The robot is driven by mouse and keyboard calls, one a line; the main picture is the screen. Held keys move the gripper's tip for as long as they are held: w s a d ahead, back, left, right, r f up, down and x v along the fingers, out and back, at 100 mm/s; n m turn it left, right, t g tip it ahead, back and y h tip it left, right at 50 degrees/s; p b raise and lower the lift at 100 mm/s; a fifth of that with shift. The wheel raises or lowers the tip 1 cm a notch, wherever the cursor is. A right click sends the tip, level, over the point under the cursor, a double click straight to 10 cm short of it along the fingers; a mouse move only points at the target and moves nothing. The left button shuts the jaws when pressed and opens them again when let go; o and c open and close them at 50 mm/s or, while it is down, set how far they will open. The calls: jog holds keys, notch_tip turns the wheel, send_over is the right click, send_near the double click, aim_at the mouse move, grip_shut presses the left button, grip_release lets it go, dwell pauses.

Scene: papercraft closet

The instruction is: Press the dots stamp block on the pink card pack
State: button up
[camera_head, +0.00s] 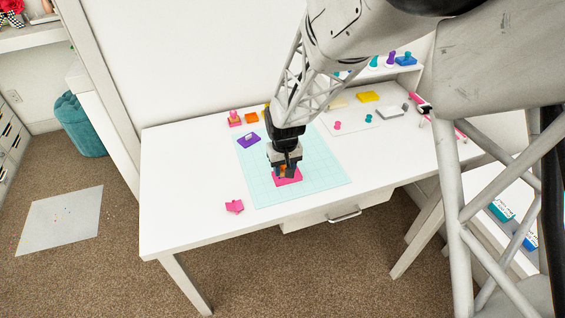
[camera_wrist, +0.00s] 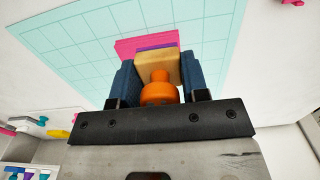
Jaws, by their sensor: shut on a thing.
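My gripper (camera_head: 284,168) reaches down over the mat and is shut on a stamp block (camera_wrist: 158,69) with a wooden body and an orange knob (camera_wrist: 158,90). The blue fingers stand on both sides of the block in the wrist view. The pink card pack (camera_head: 287,178) lies on the mat right under the gripper, and its far part (camera_wrist: 146,45) shows beyond the block in the wrist view. A thin purple strip shows between block and pack. The stamp's face is hidden, so I cannot tell its pattern or whether it touches the pack.
The pale teal grid mat (camera_head: 319,183) lies on the white table (camera_head: 180,185). A purple piece (camera_head: 248,140) lies on the mat's back left corner. A pink folded piece (camera_head: 234,207) lies at front left. Several small coloured items stand at the back. The mat's right side is clear.

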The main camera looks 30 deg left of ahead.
jog(key=shift+s+d, duration=0.7)
jog(key=shift+s, duration=0.05)
jog(key=shift+w, duration=0.1)
dwell(0.3)
